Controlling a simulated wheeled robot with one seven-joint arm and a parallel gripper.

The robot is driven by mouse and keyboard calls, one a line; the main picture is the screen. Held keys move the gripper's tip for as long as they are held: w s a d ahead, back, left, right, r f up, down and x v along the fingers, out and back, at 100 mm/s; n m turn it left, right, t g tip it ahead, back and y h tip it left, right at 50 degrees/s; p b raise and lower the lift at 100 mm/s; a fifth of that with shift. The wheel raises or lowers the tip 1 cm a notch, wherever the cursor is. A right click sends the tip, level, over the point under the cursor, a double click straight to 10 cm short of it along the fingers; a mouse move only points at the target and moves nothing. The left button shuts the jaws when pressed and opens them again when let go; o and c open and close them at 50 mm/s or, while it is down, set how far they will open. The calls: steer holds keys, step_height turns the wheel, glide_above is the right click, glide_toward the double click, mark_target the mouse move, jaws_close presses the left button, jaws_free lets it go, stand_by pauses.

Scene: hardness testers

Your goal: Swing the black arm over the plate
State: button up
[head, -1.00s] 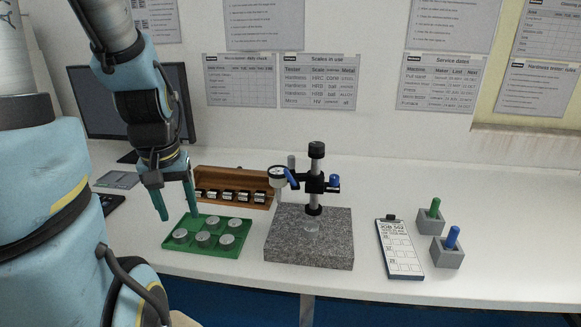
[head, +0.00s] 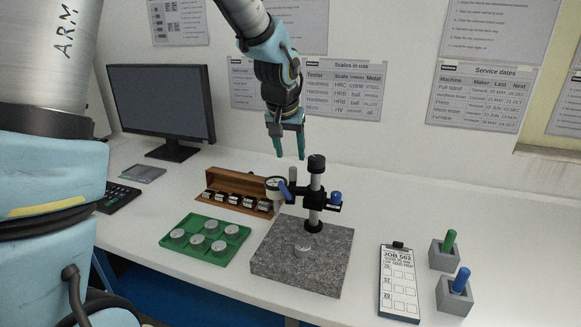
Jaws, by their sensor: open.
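The black arm (head: 303,193) is a short horizontal bar clamped on an upright silver post (head: 314,207) with a black knob on top. A round dial gauge (head: 275,184) and a blue lever sit at its left end, and a blue knob (head: 335,198) at its right. The gauge appears near the back left edge of the speckled grey plate (head: 283,272); its exact overhang is unclear. A small silver disc (head: 303,246) lies on the plate. My gripper (head: 290,152) is open and empty, pointing down above and behind the gauge, apart from it.
A green tray (head: 190,256) with several silver discs lies left of the plate. A wooden box (head: 237,183) of small blocks stands behind. A clipboard (head: 399,291) and two grey blocks with green (head: 444,258) and blue (head: 455,298) pegs are right. A monitor (head: 162,100) stands back left.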

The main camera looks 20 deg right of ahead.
mark_target(293, 168)
steer(key=p+x, duration=0.1)
steer(key=x, duration=0.6)
steer(key=shift+f, duration=0.15)
steer(key=shift+c, duration=0.3)
jaws_close()
